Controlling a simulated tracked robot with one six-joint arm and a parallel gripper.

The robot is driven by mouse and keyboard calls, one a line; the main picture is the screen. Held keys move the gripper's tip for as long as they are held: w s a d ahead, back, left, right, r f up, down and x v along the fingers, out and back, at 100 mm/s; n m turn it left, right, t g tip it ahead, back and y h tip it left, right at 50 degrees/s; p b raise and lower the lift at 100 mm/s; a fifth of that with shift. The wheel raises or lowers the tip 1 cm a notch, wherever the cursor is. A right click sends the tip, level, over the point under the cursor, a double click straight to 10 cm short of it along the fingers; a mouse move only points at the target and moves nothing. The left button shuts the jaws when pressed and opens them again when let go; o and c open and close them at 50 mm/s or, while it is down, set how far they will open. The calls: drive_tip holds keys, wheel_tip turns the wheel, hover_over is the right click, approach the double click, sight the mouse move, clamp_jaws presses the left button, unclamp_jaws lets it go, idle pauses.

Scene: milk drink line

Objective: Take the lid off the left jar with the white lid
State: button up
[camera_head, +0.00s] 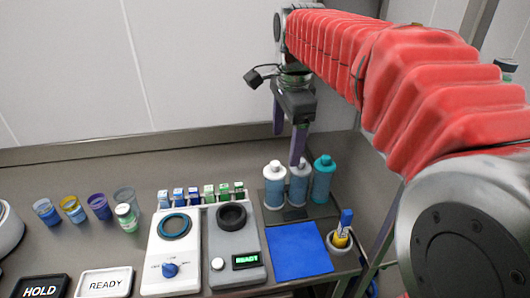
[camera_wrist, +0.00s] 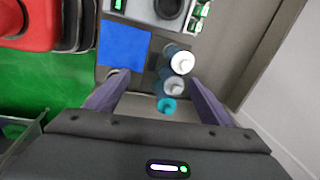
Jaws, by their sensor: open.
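The left white-lidded jar (camera_head: 274,190) is a pale blue bottle standing upright on a dark tray (camera_head: 290,215). Its white lid (camera_head: 274,165) is on, and it also shows in the wrist view (camera_wrist: 181,62). Beside it are a similar jar with a paler grey-white lid (camera_head: 300,187) and a teal jar (camera_head: 322,183) with a teal lid. My gripper (camera_head: 288,148) is open and empty, its purple fingers pointing down above and behind the jars. In the wrist view the jars appear between and beyond the spread fingers (camera_wrist: 157,88).
A blue mat (camera_head: 299,250) lies in front of the jars. A cup with a yellow and blue item (camera_head: 341,235) stands at right. A grey device (camera_head: 233,243) and a white device (camera_head: 170,253) stand at left, with small vials behind. Several small jars (camera_head: 99,206) are farther left.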

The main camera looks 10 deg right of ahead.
sight(275, 163)
drive_tip(key=w+f+m+g, duration=0.2)
drive_tip(key=w+m, duration=0.6)
drive_tip(key=w, duration=0.2)
drive_tip(key=shift+w+f+m, duration=0.15)
drive_tip(key=shift+w+m, duration=0.15)
drive_tip(key=shift+m, duration=0.1)
drive_tip(key=shift+f, duration=4.3)
drive_tip(key=shift+f, duration=2.6)
drive_tip(key=c, duration=1.3)
